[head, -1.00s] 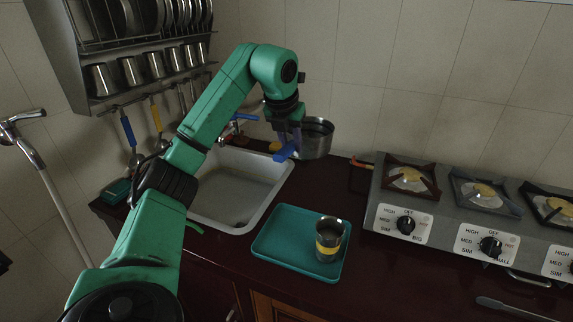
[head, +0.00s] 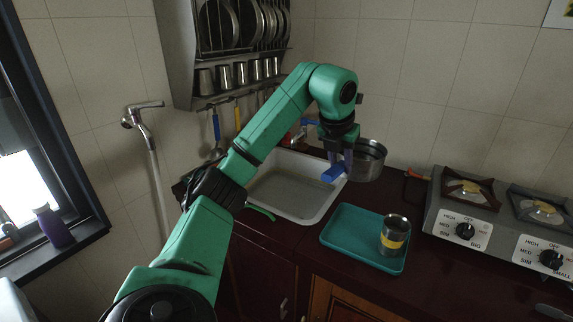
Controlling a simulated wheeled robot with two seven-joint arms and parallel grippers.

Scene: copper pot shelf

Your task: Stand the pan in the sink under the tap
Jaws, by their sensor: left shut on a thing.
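The pan (head: 371,161) is a round steel vessel with a blue handle (head: 334,173). My left gripper (head: 340,160) is shut on the pan near its handle. It holds the pan beside the back right corner of the sink (head: 262,203), by the wall; I cannot tell its exact height over the counter. The sink is a white-rimmed basin and looks empty. My right gripper is not in view.
A teal tray (head: 345,240) with a steel cup (head: 395,232) stands right of the sink. The stove (head: 445,205) is farther right. A dish rack (head: 186,60) and hanging utensils are above and behind the sink. A shower-like fixture (head: 140,115) is at left.

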